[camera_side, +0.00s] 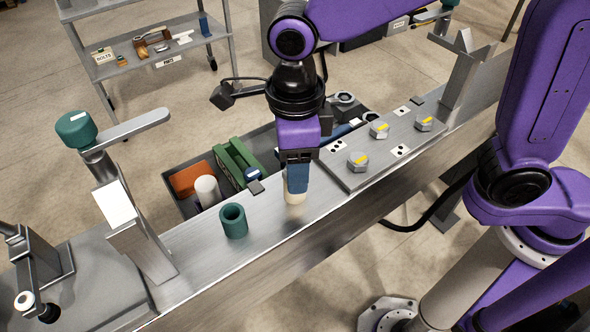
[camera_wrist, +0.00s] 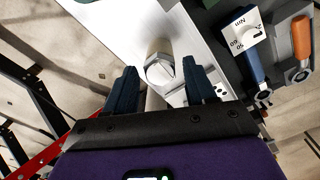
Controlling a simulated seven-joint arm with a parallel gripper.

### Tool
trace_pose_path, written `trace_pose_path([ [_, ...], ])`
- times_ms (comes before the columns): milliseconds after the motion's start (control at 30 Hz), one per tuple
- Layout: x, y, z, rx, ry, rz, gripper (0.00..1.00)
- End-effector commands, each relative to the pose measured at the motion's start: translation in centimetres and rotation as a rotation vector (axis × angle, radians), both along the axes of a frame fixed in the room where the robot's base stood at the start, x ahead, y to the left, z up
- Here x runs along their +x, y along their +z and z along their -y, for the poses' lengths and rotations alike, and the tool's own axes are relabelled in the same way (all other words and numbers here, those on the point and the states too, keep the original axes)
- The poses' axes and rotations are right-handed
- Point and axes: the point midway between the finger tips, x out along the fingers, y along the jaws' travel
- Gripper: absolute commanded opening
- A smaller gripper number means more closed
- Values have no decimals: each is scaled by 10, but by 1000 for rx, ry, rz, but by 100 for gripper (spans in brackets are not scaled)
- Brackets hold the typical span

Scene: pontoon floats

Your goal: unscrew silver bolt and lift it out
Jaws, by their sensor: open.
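My gripper (camera_side: 297,186) points down over the steel beam, with its blue fingers apart. In the wrist view the fingers (camera_wrist: 162,70) stand to either side of a pale cylinder with a grey, faceted top (camera_wrist: 160,70). In the side view this pale piece (camera_side: 294,198) shows low on the beam, partly hidden by a finger. I cannot tell whether either finger touches it. Three silver hex bolts with yellow marks sit on the raised plate to the right: the near one (camera_side: 358,162), the middle one (camera_side: 379,131) and the far one (camera_side: 424,123).
A green hollow cylinder (camera_side: 233,221) stands on the beam (camera_side: 190,245) left of my gripper. A grey tray (camera_side: 181,199) behind the beam holds tools and a white cylinder (camera_side: 207,191). Upright brackets stand at left (camera_side: 130,225) and right (camera_side: 462,80).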

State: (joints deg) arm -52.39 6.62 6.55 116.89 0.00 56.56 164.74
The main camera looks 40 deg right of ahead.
Motion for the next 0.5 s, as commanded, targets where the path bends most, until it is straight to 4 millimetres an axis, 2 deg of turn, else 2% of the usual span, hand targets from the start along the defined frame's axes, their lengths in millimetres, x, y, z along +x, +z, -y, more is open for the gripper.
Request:
trace_pose_path([
  [233,0,0,0,0,-21,0,55],
  [267,0,0,0,0,-21,0,49],
  [300,0,0,0,0,-21,0,36],
  [400,0,0,0,0,-20,0,9],
  [500,0,0,0,0,-17,0,9],
])
